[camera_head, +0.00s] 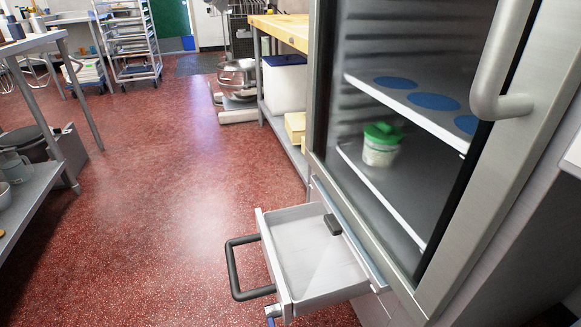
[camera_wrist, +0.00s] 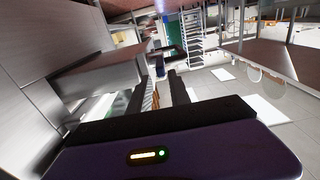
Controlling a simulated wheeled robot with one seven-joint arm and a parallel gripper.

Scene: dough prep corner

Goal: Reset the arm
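My gripper (camera_wrist: 158,82) shows in the wrist view, with two dark fingers apart and nothing seen held between them. Its dark purple body with a small lit indicator fills the bottom of that view. I do not make out the gripper in the head view. The wrist view looks across the room from beside metal surfaces at left; how close the fingers are to them is hard to tell.
A drawer (camera_head: 303,262) with a dark handle (camera_head: 234,268) stands pulled out below a glass-fronted cabinet (camera_head: 325,90). Inside are a green-lidded jar (camera_head: 380,150) and blue discs (camera_head: 434,101). A metal table (camera_head: 30,45) stands left. The red floor (camera_head: 170,190) between is clear.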

